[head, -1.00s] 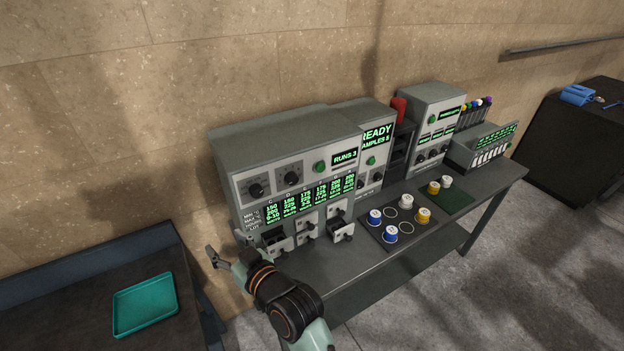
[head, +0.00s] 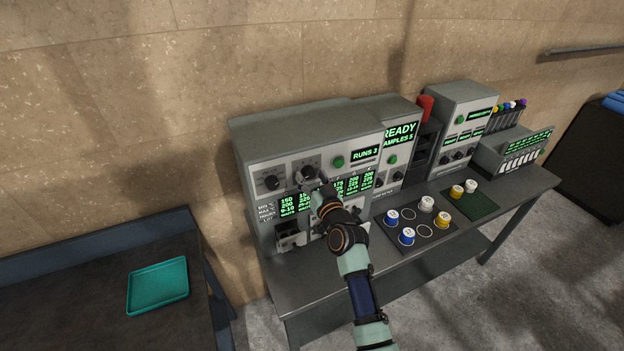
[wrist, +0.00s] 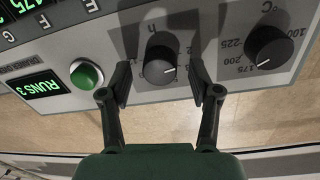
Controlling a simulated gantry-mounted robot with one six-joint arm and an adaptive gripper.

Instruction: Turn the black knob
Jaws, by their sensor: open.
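Two black knobs sit side by side on the grey machine's front panel. The right knob (head: 308,172), marked "h", also shows in the wrist view (wrist: 160,66), with its white pointer mark at its lower right in that view. My gripper (head: 313,181) is at this knob. In the wrist view my open fingers (wrist: 160,82) stand on either side of it, with a gap on each side. The other knob (head: 271,182), marked in °C, is outside the fingers; its pointer is near 175 in the wrist view (wrist: 269,48).
A green button (head: 338,162) and a "RUNS 3" display (head: 365,154) are beside the knobs. Green readouts and small drawers below are partly hidden by my arm. Several capped jars stand on the dark mat (head: 428,243). A teal tray (head: 158,286) lies on the left table.

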